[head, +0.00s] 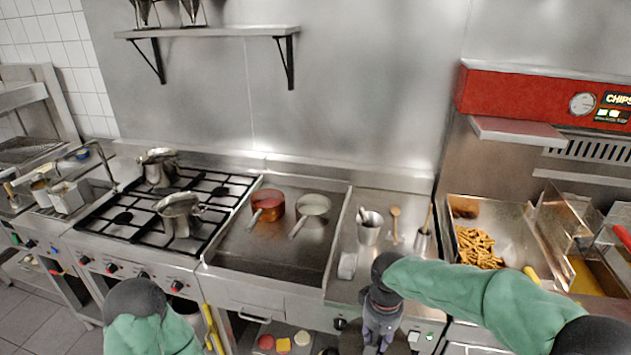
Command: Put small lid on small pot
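Two metal pots stand on the black gas hob grates: one at the back (159,168) and one nearer the front (179,215). I cannot tell for sure which is the small pot. I cannot make out a separate small lid. My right gripper (378,340) points down in front of the counter edge, right of the hob and griddle, away from both pots. Its fingertips are at the bottom of the picture and too unclear to read. My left arm (140,315) shows at the lower left, in front of the stove; its gripper is not visible.
A copper saucepan (267,205) and a pale saucepan (312,207) stand on the flat griddle (260,255). A metal cup (369,228) and a wooden spoon (395,222) are on the right counter. A chips station (480,245) stands further right. A wall shelf (210,32) hangs above.

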